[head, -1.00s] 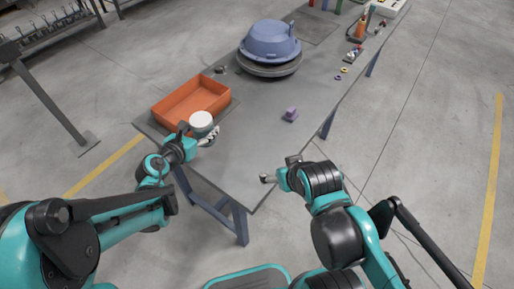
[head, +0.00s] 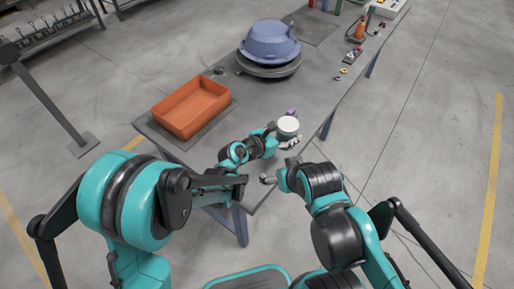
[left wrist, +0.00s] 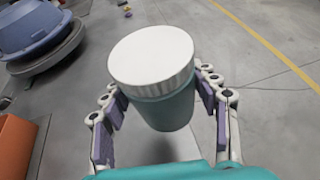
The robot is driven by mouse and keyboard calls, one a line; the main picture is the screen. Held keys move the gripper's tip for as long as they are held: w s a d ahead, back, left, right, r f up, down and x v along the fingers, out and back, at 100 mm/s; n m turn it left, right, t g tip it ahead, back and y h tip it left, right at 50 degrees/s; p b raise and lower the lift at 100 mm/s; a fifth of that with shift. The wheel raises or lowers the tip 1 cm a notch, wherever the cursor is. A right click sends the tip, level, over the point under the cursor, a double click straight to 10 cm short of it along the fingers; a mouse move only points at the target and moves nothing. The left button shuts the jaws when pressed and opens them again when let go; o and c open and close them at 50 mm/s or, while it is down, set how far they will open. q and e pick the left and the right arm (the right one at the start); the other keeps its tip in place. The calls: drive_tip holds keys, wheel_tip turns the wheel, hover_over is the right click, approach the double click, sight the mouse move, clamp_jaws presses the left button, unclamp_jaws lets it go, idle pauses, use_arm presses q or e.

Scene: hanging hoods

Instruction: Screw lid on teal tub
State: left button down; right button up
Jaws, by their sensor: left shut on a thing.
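The teal tub (left wrist: 163,112) is upright in my left gripper (left wrist: 166,98), with its body between the two fingers. The white ribbed lid (left wrist: 152,55) sits on top of the tub and covers its mouth; I cannot tell how tight it is. In the head view the white lid (head: 288,125) shows over the table's near right part, with the left gripper (head: 290,142) around the tub below it. My right gripper (head: 268,180) is near the table's front corner, close to the left arm; its fingers are too small to read.
An orange tray (head: 190,108) stands on the left of the grey table (head: 215,140). A blue hood (head: 270,42) rests on a dark round base farther back. Small coloured parts lie at the right edge.

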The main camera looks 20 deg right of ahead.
use_arm(q)
drive_tip(key=w+a+f+b, duration=0.1)
drive_tip(key=w+a+f, duration=0.1)
drive_tip(key=w+a+f+b, duration=0.1)
drive_tip(key=w+a+f, duration=0.1)
drive_tip(key=w+a, duration=0.1)
drive_tip(key=w+a+f+b, duration=0.1)
drive_tip(key=w+a+f, duration=0.2)
drive_tip(key=shift+w+b, duration=0.25)
drive_tip(key=shift+b, duration=0.15)
drive_tip(key=shift+f, duration=0.1)
drive_tip(key=shift+f+b, duration=0.95)
drive_tip(key=shift+f, duration=0.95)
drive_tip(key=shift+f, duration=0.15)
drive_tip(key=shift+c, duration=2.2)
unclamp_jaws()
